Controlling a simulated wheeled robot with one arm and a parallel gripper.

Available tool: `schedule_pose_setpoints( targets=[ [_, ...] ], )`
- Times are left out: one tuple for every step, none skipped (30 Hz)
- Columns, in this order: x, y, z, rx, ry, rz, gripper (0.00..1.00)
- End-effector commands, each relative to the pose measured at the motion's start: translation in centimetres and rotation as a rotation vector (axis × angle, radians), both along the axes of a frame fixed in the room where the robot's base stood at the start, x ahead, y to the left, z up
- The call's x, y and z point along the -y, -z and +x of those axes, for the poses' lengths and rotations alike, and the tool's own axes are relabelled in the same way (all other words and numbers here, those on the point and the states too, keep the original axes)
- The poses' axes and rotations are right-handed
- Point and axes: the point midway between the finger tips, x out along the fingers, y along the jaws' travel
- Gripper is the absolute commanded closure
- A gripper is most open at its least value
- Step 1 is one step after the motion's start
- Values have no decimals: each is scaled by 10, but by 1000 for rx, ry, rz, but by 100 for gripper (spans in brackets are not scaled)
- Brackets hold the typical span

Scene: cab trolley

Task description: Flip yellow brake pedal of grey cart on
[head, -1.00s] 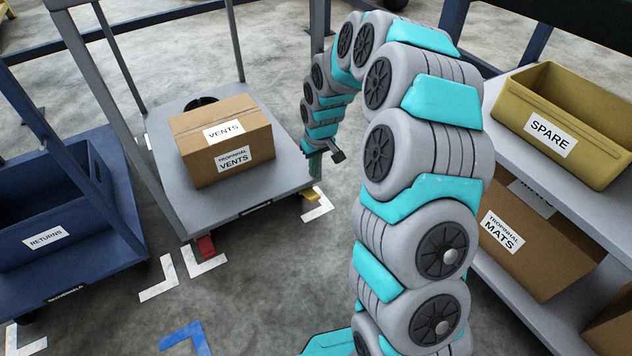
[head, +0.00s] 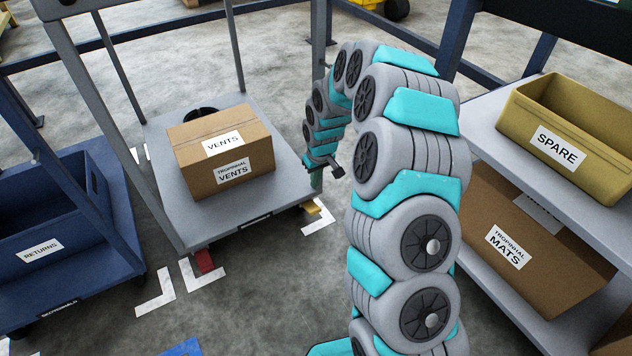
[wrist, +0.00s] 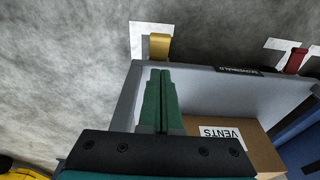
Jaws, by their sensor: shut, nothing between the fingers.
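The grey cart (head: 165,195) stands left of centre in the head view, with a box on its deck. Its yellow brake pedal (head: 312,207) sticks out low at the deck's front right corner. The pedal also shows in the wrist view (wrist: 160,46), just beyond my fingertips. My gripper (head: 316,182) points down beside that corner, above the pedal. In the wrist view its green fingers (wrist: 160,72) are together and empty, over the deck's corner. A gap to the pedal seems to remain; its size is hard to tell.
A red pedal (head: 204,261) is at the cart's front left corner. The VENTS box (head: 195,179) sits on the deck. A blue cart (head: 110,262) with a RETURNS bin stands left. A shelf (head: 480,128) with a SPARE bin stands right. Floor in front is clear.

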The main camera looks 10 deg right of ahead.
Motion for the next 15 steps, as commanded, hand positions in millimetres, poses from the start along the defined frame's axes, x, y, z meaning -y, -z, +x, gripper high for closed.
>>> schedule_pose_setpoints(
  targets=[
    [-1, 10, 0, -3, 0, 0, 100],
    [-1, 15, 1, -3, -1, 0, 100],
    [-1, 22, 3, -3, -1, -1, 100],
    [-2, 28, 3, -3, -1, -1, 100],
    [-2, 34, 4, -3, -2, -1, 100],
    [-2, 41, 6, -2, -2, -1, 100],
    [-2, 46, 7, -2, -2, -1, 100],
    [-3, 51, 8, -2, -1, -1, 100],
    [-3, 59, 9, -3, 0, -1, 100],
    [-3, 65, 9, -4, 0, 0, 100],
    [-3, 71, 10, -4, 1, 0, 100],
    [-4, 78, 11, -5, 1, 0, 100],
    [-4, 83, 11, -4, 1, 0, 100],
    [-3, 89, 9, -3, 1, 0, 100],
    [-2, 95, 8, -2, 1, 0, 100]
  ],
)
